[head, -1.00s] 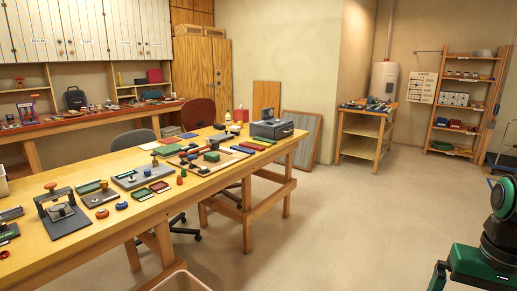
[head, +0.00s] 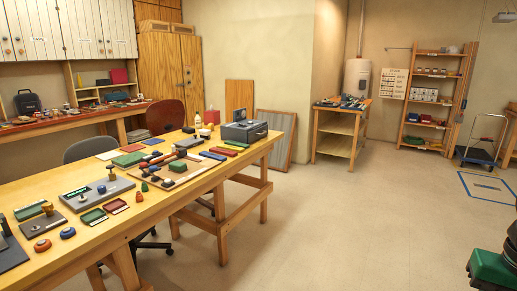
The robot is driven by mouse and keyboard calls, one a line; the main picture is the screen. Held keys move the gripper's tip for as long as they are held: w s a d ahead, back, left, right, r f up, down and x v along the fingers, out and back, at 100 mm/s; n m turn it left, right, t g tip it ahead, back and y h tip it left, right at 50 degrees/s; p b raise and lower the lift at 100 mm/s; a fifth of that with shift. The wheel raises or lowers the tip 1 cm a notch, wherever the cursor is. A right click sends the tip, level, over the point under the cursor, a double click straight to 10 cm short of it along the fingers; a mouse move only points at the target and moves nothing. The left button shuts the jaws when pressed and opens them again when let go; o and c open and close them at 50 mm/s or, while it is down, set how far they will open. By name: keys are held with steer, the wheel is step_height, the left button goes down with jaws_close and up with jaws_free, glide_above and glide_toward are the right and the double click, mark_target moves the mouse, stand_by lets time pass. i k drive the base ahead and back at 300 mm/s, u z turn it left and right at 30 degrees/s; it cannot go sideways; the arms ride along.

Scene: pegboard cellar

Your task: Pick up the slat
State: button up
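I see several thin flat bars near the far right part of the long wooden table (head: 190,194) in the head view. My gripper is out of view; only a green and black part of my arm shows at the lower right, well away from the table.
A grey case (head: 243,132) stands at the table's far end. A board (head: 172,175) with a green block and small pieces lies near the bars. Chairs stand behind the table. Open floor (head: 330,220) lies to its right. A blue hand cart (head: 478,157) stands far right.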

mark_target(235, 148)
steer(key=z, duration=0.5)
steer(key=i, duration=1.15)
steer(key=z, duration=0.35)
steer(key=i, duration=1.2)
steer(key=u, duration=0.95)
steer(key=i, duration=1.15)
steer(key=u, duration=0.75)
